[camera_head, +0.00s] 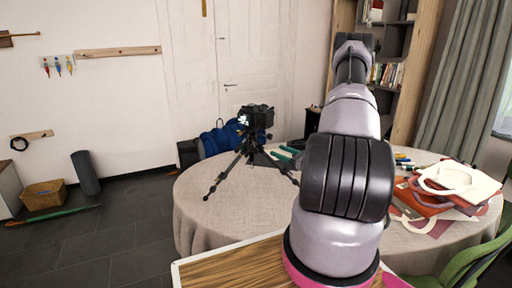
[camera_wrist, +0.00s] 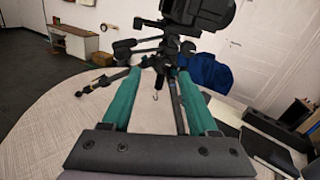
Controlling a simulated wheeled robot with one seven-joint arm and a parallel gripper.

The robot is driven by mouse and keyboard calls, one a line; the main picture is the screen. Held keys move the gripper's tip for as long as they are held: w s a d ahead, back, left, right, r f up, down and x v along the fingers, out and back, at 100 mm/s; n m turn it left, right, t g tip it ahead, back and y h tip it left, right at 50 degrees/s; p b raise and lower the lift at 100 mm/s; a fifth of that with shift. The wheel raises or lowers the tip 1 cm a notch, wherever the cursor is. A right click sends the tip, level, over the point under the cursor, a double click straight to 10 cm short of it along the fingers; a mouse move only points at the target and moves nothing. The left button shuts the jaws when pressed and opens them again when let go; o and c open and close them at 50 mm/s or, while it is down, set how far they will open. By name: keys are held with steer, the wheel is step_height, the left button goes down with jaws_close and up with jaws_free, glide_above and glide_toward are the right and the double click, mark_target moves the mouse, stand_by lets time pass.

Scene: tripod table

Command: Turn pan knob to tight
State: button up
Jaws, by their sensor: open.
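A black tripod (camera_head: 252,150) stands upright on the round table (camera_head: 200,205), with a dark camera (camera_head: 256,117) on its head. The tripod also shows close up in the wrist view (camera_wrist: 158,56), with the camera (camera_wrist: 200,12) cut by the top edge. Several dark levers and knobs sit around the tripod head below the camera; I cannot tell which is the pan knob or how tight it is. My gripper (camera_wrist: 158,73) is open, its two green fingers pointing at the tripod. Nothing is held between them. The fingers hide part of the tripod legs.
Red and white flat pieces (camera_head: 452,188) are piled on the table's right side. A blue bag (camera_head: 218,140) lies behind the table. A bookshelf (camera_head: 388,72) stands behind on the right, and a green chair (camera_head: 465,265) at front right. The table's left side is clear.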

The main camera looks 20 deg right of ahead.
mark_target(262, 146)
steer(key=shift+m+h, duration=0.4)
steer(key=shift+m, duration=0.2)
steer(key=x, duration=0.3)
steer(key=f+x, duration=0.1)
steer(key=x, duration=0.3)
steer(key=d+x, duration=0.1)
steer(key=x, duration=0.2)
steer(key=shift+w+f, duration=0.35)
steer(key=shift+w, duration=0.1)
jaws_close()
